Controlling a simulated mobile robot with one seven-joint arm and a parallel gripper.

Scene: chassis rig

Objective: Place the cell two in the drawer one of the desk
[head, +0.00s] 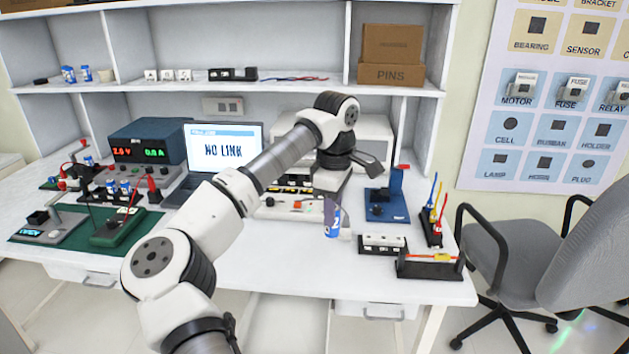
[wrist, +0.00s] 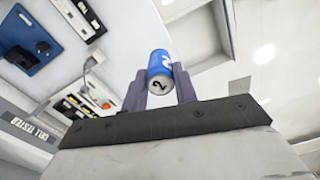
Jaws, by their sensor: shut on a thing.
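Cell two (head: 332,220) is a small blue can-shaped cell. In the wrist view the cell (wrist: 159,66) shows a white end marked "2". My gripper (wrist: 160,88) is shut on it, with one finger on each side. In the head view the cell hangs from my gripper above the front middle of the white desk (head: 290,272). Two drawer fronts show under the desk edge, a left one (head: 84,276) and a right one (head: 370,311). I see no drawer number, and both look shut.
A blue fixture (head: 386,204), a white-topped block (head: 382,244) and a black tray (head: 430,264) stand right of the cell. A laptop (head: 222,150) and a green board (head: 115,232) are left. A grey chair (head: 560,240) is at the right. The desk's front middle is clear.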

